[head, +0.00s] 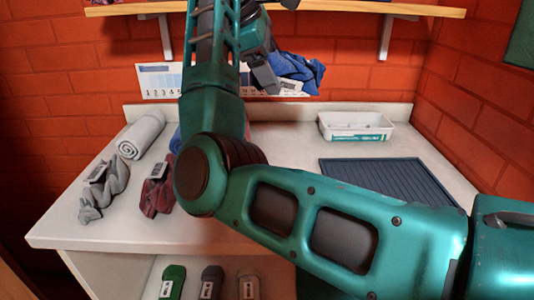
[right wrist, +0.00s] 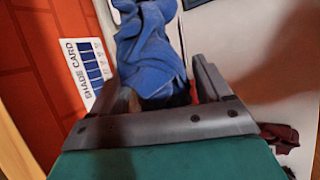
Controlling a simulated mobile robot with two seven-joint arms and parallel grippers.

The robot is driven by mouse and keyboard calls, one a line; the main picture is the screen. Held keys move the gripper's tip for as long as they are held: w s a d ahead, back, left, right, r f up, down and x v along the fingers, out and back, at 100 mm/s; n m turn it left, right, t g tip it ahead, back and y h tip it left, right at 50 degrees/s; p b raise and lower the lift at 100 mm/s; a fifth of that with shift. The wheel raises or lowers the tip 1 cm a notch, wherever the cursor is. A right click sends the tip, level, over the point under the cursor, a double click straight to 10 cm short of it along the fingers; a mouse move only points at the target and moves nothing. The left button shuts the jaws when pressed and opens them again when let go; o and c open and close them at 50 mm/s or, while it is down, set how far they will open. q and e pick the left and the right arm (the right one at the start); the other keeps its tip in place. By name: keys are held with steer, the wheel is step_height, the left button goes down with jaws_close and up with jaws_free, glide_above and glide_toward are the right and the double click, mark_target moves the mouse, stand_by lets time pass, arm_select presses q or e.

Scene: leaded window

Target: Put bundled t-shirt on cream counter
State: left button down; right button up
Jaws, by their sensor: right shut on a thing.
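A blue crumpled cloth bundle (head: 300,72) with a small white label, which looks like the bundled t-shirt, hangs in the air above the back of the cream counter (head: 290,150). My right gripper (head: 268,80) is shut on the bundle. In the right wrist view the blue cloth (right wrist: 150,50) lies between the two fingers. The bundle is clear of the counter top. My right arm covers the counter's middle and part of its front. My left gripper is not in view.
A grey rolled towel (head: 142,136), grey cloth (head: 103,188) and maroon cloth (head: 156,192) lie on the left. A white tray (head: 355,126) and dark ribbed mat (head: 390,182) are right. A wooden shelf (head: 340,7) hangs above. Some bare counter shows behind my arm.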

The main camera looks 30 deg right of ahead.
step_height(320, 180, down, 17)
steer(key=shift+f+b, duration=0.1)
steer(key=shift+b, duration=1.05)
steer(key=o, duration=1.2)
steer(key=shift+c, duration=0.2)
